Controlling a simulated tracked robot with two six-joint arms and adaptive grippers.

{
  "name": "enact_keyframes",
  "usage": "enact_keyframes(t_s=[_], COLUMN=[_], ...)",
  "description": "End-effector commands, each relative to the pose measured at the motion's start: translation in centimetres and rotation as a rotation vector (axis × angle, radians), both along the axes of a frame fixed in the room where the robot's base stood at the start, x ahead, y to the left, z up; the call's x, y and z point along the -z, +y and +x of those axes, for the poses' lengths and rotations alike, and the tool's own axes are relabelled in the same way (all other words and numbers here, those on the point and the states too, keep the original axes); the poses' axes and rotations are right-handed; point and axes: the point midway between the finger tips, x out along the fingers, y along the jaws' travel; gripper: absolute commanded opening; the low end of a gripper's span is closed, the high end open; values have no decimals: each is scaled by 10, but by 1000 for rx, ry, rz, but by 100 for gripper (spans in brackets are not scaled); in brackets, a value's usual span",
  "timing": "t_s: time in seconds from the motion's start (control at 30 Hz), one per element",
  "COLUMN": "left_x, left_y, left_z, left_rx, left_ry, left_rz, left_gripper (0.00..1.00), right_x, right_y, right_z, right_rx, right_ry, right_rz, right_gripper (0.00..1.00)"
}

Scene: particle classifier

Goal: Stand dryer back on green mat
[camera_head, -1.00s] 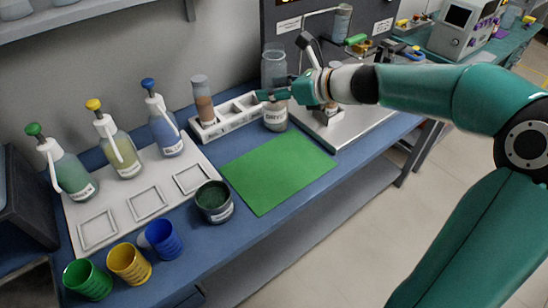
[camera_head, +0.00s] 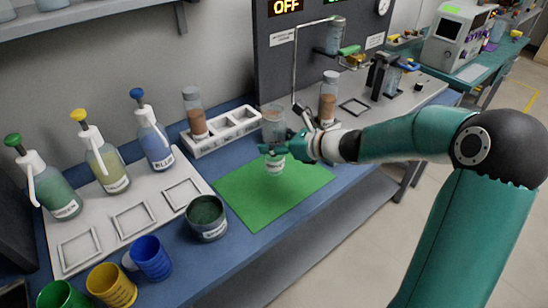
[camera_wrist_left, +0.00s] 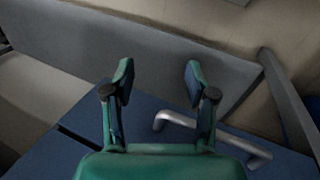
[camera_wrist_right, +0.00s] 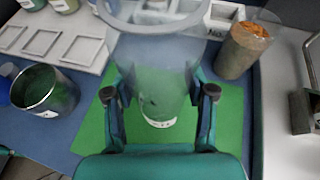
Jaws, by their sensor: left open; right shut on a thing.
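The dryer is a clear cylindrical vessel (camera_head: 273,118) with a white lettered label near its bottom. My right gripper (camera_head: 275,149) is shut on it and holds it upright over the back part of the green mat (camera_head: 258,205). In the right wrist view the dryer (camera_wrist_right: 155,60) stands between the two fingers (camera_wrist_right: 158,92), with the green mat (camera_wrist_right: 95,140) around its foot. I cannot tell whether its base touches the mat. My left gripper (camera_wrist_left: 157,80) is open and empty in the left wrist view, over a drawer front with a metal handle (camera_wrist_left: 215,135).
A dark labelled pot (camera_head: 207,217) stands at the mat's left edge. A white rack (camera_head: 225,130) with a brown-filled vial is behind the mat. A brown-filled bottle (camera_head: 328,100) stands to the right. Coloured cups (camera_head: 150,257) are front left. The mat's front is clear.

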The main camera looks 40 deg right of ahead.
Motion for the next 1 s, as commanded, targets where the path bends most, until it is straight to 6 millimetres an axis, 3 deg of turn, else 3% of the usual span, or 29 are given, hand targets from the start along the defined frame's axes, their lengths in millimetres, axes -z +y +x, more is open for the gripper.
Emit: enact_keyframes(t_s=[0.3,0.7,0.73,0.87,1.0], left_x=[11,15,13,13,13], left_y=[0,0,0,0,0], left_z=[0,0,0,0,0], left_rx=[0,0,0,0,0], left_ry=[0,0,0,0,0], left_rz=[0,0,0,0,0], left_gripper=[56,56,56,56,56], right_x=[40,45,44,43,43], right_y=[1,1,1,1,1], right_z=[0,0,0,0,0], right_rx=[-1,-1,-1,-1,-1], right_ry=[2,-1,0,0,0], right_rz=[3,1,0,0,1], right_gripper=[0,0,60,80,80])
